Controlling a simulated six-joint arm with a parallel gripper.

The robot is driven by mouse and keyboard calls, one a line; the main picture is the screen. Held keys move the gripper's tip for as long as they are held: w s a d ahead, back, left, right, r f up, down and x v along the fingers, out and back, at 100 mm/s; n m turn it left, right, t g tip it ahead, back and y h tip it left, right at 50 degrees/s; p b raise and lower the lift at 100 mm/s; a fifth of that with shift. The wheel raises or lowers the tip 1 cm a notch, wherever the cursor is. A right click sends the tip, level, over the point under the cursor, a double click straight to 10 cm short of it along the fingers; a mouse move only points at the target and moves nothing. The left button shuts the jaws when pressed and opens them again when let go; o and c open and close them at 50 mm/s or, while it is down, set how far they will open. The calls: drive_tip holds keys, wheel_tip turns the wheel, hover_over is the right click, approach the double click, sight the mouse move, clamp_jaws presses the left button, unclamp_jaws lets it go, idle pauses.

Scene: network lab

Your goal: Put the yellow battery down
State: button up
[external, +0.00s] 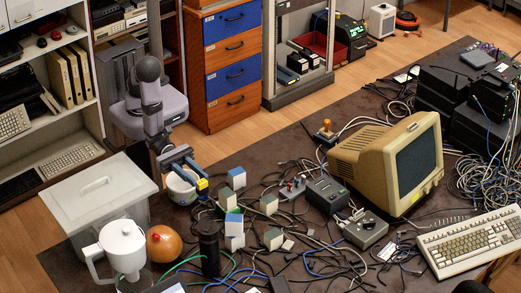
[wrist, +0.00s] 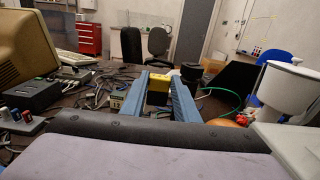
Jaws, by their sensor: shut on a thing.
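The yellow battery (external: 202,185) is at the tip of my gripper (external: 190,172) in the external view, just at the right rim of a white bowl (external: 179,190). In the wrist view the yellow battery (wrist: 158,84), dark along its lower part, sits between the two blue fingers of my gripper (wrist: 160,88). The fingers are shut on it. It appears held above the dark table (external: 213,170); I cannot tell the exact height. Part of the bowl is hidden behind the gripper and battery.
Several small white, blue and green blocks (external: 236,178) lie right of the gripper among loose cables. A lidded white bin (external: 98,190), white jug (external: 123,248), orange round object (external: 160,244) and black cylinder (external: 209,248) stand nearby. A beige monitor (external: 385,160) is further right.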

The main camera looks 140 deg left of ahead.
drive_tip(key=shift+r, duration=0.3)
drive_tip(key=s+a+r+n+g+y+p, duration=0.1)
drive_tip(key=s+a+n+g+y+p, duration=0.1)
drive_tip(key=s+a+n+y+p, duration=0.25)
drive_tip(key=s+a+r+n+g+y+p, duration=0.1)
drive_tip(key=a+n+g+y+p, duration=0.15)
drive_tip(key=a+y, duration=0.4)
drive_tip(key=s+d+r+m+t+h+p, duration=0.1)
drive_tip(key=s+d+r+t+h+p, duration=0.2)
drive_tip(key=p, duration=0.6)
drive_tip(key=s+d+f+b, duration=0.6)
drive_tip(key=s+f+b, duration=0.2)
drive_tip(key=f+b, duration=0.5)
drive_tip(key=s+d+m+t+h+b, duration=0.1)
drive_tip(key=s+d+m+h+b, duration=0.2)
drive_tip(key=d, duration=0.6)
drive_tip(key=shift+d+m+h+b, duration=0.25)
drive_tip(key=shift+m+h+b, duration=0.45)
drive_tip(key=shift+h+b, duration=0.75)
drive_tip(key=shift+y, duration=0.25)
